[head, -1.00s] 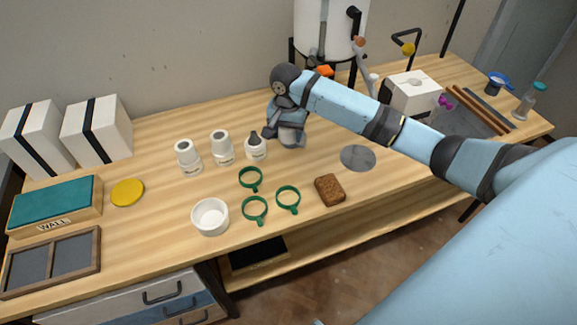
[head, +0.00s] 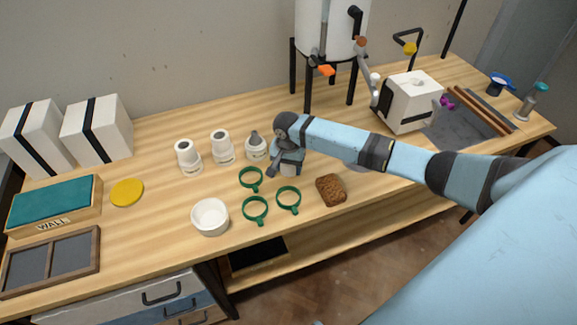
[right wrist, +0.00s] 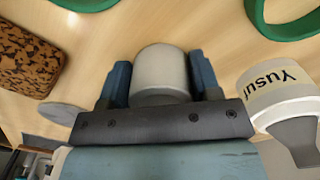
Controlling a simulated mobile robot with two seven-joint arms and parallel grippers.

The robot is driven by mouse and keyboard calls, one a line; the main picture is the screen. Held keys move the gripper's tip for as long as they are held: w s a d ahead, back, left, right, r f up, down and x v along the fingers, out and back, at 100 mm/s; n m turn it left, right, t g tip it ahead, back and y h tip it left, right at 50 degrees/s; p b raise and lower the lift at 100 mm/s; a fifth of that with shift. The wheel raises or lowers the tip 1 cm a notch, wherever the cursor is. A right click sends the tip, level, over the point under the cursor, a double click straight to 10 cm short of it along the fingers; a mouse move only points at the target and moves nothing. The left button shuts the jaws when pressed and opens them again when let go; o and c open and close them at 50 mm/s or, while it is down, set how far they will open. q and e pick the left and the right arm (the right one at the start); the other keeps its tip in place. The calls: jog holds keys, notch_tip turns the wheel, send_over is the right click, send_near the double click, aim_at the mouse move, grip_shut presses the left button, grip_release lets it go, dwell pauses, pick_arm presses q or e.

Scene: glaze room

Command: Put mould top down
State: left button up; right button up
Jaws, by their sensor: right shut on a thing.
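My right gripper (head: 281,172) is low over the table, behind the green rings and right of the labelled white pots. It is shut on a pale grey, round-ended piece, taken to be the mould top (right wrist: 160,72), which sits between the two blue fingers in the right wrist view. In the head view the gripper mostly hides this piece, and I cannot tell whether it touches the table. A white pot marked "Yusuf" (right wrist: 280,92) with a dark grey tip stands beside the gripper; it also shows in the head view (head: 256,152). My left gripper is out of view.
Two more white pots (head: 188,160) (head: 222,150) stand to the left. Green rings (head: 250,180), a white bowl (head: 210,217) and a brown speckled block (head: 331,190) lie in front. A grey disc (right wrist: 62,112) is partly behind my arm. A white box (head: 408,105) stands right.

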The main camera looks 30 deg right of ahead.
jog(key=o, duration=0.9)
jog(key=shift+f, duration=0.1)
jog(key=shift+o, duration=0.2)
notch_tip(320, 180, up, 12)
jog(key=shift+a+r+p, duration=0.15)
jog(key=shift+r+p, duration=0.05)
jog(key=shift+p, duration=0.1)
jog(key=shift+w, duration=0.1)
